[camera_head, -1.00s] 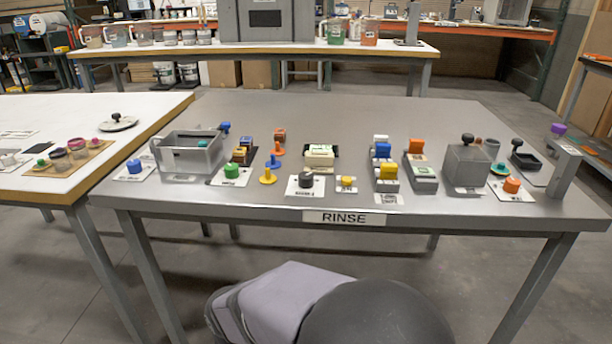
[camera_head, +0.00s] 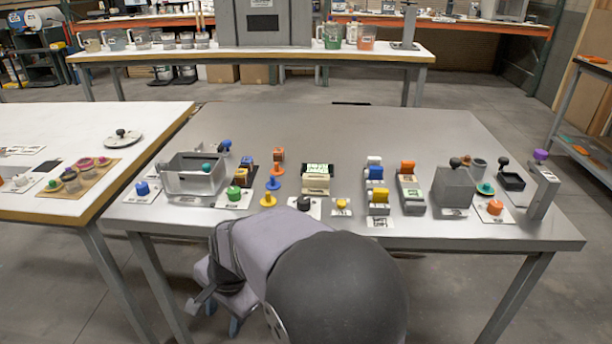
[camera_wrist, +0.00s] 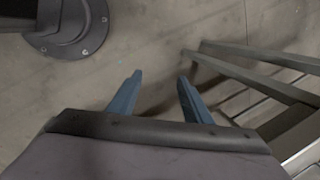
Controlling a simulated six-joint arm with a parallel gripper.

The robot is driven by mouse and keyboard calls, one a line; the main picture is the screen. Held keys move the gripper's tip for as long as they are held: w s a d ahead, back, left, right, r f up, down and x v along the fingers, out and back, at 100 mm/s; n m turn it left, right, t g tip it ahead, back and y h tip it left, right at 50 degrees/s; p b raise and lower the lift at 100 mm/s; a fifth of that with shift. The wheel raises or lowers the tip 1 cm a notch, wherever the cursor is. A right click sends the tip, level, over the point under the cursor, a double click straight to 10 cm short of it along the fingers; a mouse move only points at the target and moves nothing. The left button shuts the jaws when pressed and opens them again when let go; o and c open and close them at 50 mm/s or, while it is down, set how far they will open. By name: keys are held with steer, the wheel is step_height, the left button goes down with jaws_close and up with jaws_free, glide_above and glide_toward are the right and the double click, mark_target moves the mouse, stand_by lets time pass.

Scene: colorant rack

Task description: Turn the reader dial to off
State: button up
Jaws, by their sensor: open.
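A cream device with a pale green screen (camera_head: 317,178) stands at the middle of the grey table. In front of it a black dial (camera_head: 303,203) sits on a white labelled plate (camera_head: 316,211); I take this as the reader dial. The label and any pointer mark are too small to read. My gripper (camera_head: 214,312) is low, in front of the table and below its edge, well apart from the dial. In the wrist view my gripper's two blue fingers (camera_wrist: 160,76) are apart with only floor between them.
The grey table (camera_head: 420,130) also holds a green knob (camera_head: 234,192), yellow knob (camera_head: 341,204), orange knob (camera_head: 495,207), grey bin (camera_head: 195,178) and grey box (camera_head: 453,187). A white table (camera_head: 60,120) stands left. The table's back half is mostly clear.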

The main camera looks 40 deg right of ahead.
mark_target(304, 200)
steer(key=w+d+r+m+t+p, duration=0.1)
steer(key=w+d+r+m+p, duration=0.3)
steer(key=r+m, duration=0.35)
steer(key=w+d+r+m+t+p, duration=0.2)
steer(key=w+r+m+p, duration=0.3)
steer(key=r, duration=0.3)
steer(key=d+r+m, duration=0.1)
steer(key=d, duration=0.2)
steer(key=d+r+m+p, duration=0.1)
steer(key=d, duration=0.3)
steer(key=s+d+m, duration=0.1)
steer(key=d, duration=0.3)
steer(key=shift+r+m+g, duration=0.25)
steer(key=shift+r+g, duration=0.15)
steer(key=s+d+r+m+p, duration=0.3)
steer(key=s+d, duration=0.2)
steer(key=d, duration=0.6)
steer(key=shift+b+x, duration=0.35)
steer(key=shift+x, duration=3.2)
steer(key=shift+s, duration=0.15)
steer(key=c, duration=1.1)
